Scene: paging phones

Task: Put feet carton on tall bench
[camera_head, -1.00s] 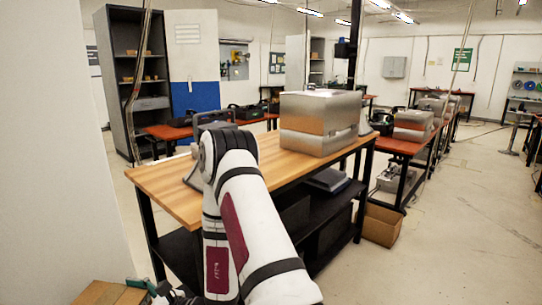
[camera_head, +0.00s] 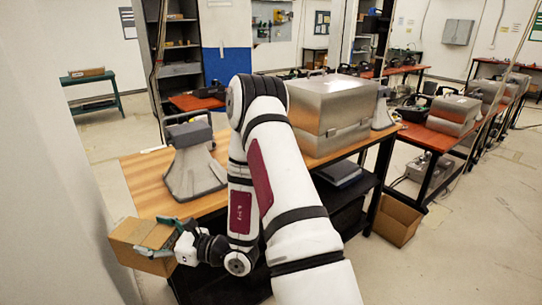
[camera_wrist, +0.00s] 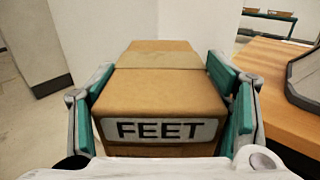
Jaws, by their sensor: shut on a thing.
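The feet carton (camera_wrist: 160,92) is a brown cardboard box with a white "FEET" label facing the wrist camera. It also shows in the head view (camera_head: 140,245) at lower left. My gripper (camera_head: 158,250) is shut on the carton, with a green-padded finger on each side of it in the wrist view (camera_wrist: 165,85). The carton is held in the air, beside the left end of a wood-topped bench (camera_head: 148,185) with black legs. That bench's edge is at the right of the wrist view (camera_wrist: 272,80). I cannot tell from these frames which bench is the tall one.
A grey device (camera_head: 193,165) stands on the bench's left part, and a large metal case (camera_head: 332,112) stands further right. A small green table (camera_head: 92,95) with a box on it is at the far left. A wall is close on the left.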

